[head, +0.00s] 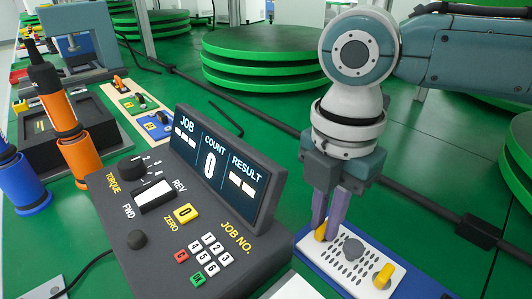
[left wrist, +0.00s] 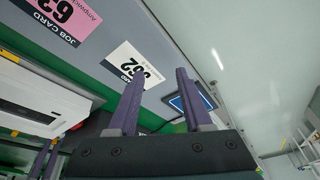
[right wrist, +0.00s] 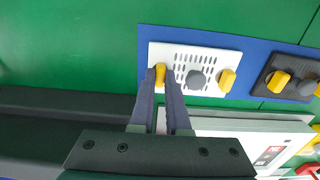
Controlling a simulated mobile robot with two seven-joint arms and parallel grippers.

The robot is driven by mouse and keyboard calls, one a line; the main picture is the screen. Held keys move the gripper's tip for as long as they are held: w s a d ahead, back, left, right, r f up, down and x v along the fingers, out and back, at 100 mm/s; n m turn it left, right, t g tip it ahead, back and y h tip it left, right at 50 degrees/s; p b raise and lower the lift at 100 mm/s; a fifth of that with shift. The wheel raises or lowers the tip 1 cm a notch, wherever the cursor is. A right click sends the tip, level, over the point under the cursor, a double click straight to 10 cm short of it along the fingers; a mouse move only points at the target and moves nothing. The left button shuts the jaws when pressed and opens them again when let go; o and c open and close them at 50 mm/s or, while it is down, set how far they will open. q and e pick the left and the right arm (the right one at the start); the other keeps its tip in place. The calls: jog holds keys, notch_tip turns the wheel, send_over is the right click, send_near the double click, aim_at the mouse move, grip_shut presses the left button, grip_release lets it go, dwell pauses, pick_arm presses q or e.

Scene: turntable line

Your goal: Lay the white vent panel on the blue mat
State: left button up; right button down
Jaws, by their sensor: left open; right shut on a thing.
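The white vent panel (head: 340,263) has rows of small holes, two yellow knobs and a grey knob in its middle. It shows flat over the blue mat (head: 312,259) at the lower right of the head view. In the right wrist view the white panel (right wrist: 222,57) is inside the edges of the blue mat (right wrist: 256,60); I cannot tell whether it touches. My right gripper (head: 327,230) is shut on the yellow knob at one end of the panel. My left gripper (left wrist: 160,100) is open and empty in its wrist view, and outside the head view.
A dark panel with yellow knobs (right wrist: 299,68) lies beside the white one on blue. The grey console (head: 150,240) with its display (head: 222,165) stands left of the panel. A black rail (head: 420,200) runs behind.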

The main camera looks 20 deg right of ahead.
jog(key=c, duration=0.8)
grip_release()
jog(key=shift+o, duration=0.2)
pick_arm(q)
jog(key=shift+d, duration=0.1)
pick_arm(e)
jog(key=o, duration=0.3)
pick_arm(q)
jog(key=shift+r, duration=0.1)
pick_arm(e)
jog(key=shift+o, duration=0.2)
notch_tip(320, 180, up, 5)
jog(key=p, duration=0.6)
jog(key=shift+r, duration=0.15)
jog(key=shift+r+p, duration=1.15)
jog(key=shift+p, duration=0.3)
pick_arm(q)
notch_tip(320, 180, up, 8)
jog(key=shift+r, duration=0.25)
